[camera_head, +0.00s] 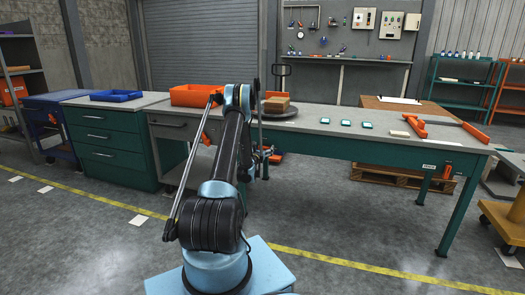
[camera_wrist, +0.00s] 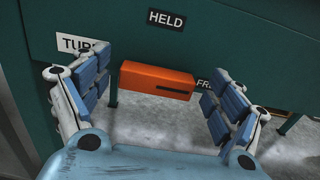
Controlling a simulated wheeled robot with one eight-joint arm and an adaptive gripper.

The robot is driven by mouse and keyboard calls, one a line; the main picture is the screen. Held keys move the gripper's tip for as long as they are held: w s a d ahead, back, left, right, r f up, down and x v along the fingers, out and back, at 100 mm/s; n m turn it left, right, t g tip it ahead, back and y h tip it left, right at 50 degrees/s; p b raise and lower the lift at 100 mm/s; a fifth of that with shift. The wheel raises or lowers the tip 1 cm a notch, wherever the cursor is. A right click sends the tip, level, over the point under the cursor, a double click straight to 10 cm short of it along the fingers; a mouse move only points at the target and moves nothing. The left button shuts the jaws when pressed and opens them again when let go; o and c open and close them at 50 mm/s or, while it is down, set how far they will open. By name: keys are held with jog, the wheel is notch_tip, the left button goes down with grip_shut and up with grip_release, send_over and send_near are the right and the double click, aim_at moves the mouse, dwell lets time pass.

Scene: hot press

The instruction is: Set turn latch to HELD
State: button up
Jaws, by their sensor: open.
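The turn latch (camera_wrist: 157,80) is an orange block lying nearly level on a dark green panel (camera_wrist: 215,40) in the wrist view. A dark slot runs along its right half, toward the partly hidden "FR..." label (camera_wrist: 203,83). The HELD label (camera_wrist: 166,19) is above the block. A partly covered "TUR..." label (camera_wrist: 78,44) is at the upper left. My gripper (camera_wrist: 162,68) is open, with one blue-padded finger on each side of the latch and gaps to both ends.
A green drawer cabinet (camera_head: 112,146) stands at left. A wooden pallet (camera_head: 388,178) lies beneath the bench. The front floor is clear.

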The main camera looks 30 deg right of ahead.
jog(key=shift+w+d, duration=0.1)
jog(key=shift+w, duration=0.1)
jog(key=c, duration=1)
jog(key=shift+c, duration=0.2)
